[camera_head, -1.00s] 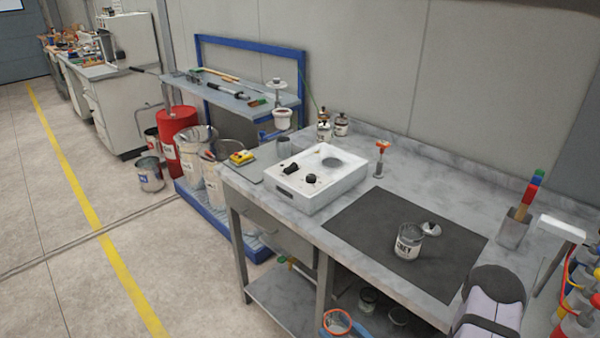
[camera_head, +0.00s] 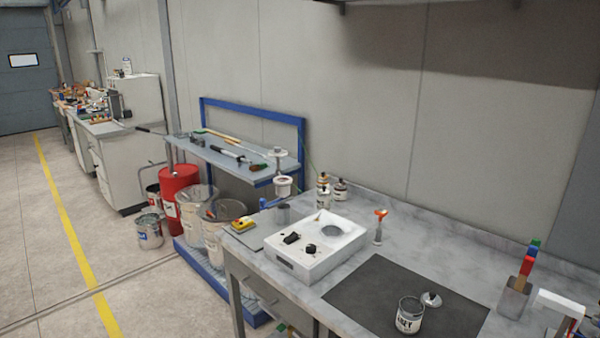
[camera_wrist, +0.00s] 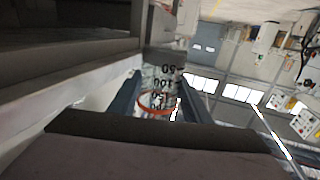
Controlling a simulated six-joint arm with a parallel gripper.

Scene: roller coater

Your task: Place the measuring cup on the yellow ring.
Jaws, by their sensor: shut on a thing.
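The measuring cup (camera_wrist: 165,78) shows in the wrist view as a clear vessel with dark printed numbers and an orange-red rim. My gripper (camera_wrist: 162,96) is shut on it, with one dark blue finger on each side. My dark wrist housing hides the lower part of the view. In the head view neither my gripper nor the cup shows. I cannot make out a yellow ring in either view.
The workbench carries a white box (camera_head: 318,248), a dark mat (camera_head: 365,300), a labelled can (camera_head: 409,316) and a pot with coloured handles (camera_head: 515,298). In the wrist view a grey bench-like structure (camera_wrist: 90,58) runs close beside the cup on the left.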

